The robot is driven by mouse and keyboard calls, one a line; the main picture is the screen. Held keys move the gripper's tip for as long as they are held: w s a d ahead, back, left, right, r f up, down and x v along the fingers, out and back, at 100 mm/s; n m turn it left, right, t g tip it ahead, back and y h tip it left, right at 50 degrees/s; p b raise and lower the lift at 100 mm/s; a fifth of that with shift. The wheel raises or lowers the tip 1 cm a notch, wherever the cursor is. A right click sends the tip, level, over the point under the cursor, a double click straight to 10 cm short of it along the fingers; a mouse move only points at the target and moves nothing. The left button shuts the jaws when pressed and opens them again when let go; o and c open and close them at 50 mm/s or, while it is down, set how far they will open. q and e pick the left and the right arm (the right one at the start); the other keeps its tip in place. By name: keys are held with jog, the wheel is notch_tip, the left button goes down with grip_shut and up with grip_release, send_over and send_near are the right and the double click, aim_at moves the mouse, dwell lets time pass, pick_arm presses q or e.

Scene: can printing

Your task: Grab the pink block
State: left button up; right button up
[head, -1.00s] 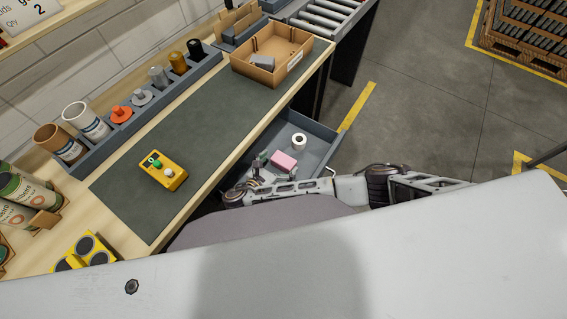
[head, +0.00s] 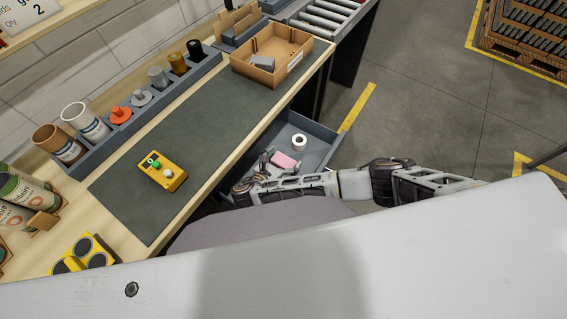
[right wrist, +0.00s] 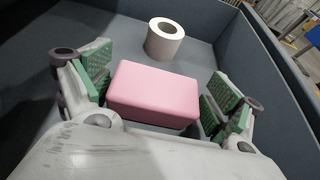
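The pink block (head: 286,160) lies in the open grey drawer, below a white roll (head: 299,141) in the head view. In the right wrist view the pink block (right wrist: 153,93) sits between the green-padded fingers of my right gripper (right wrist: 160,78). That gripper is open, with one finger at each side of the block and a small gap showing on each side. In the head view my right gripper (head: 268,163) is over the drawer, beside the block, and partly covers it. My left gripper is out of view.
The drawer (head: 318,150) has raised walls around the block, and the white roll (right wrist: 165,39) stands just beyond it. Above the drawer is the worktop with a dark mat (head: 215,125), a yellow control box (head: 163,172) and a brown tray (head: 270,56).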

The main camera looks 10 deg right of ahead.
jog(key=c, duration=0.3)
jog(key=shift+c, duration=0.2)
jog(key=shift+r, duration=0.1)
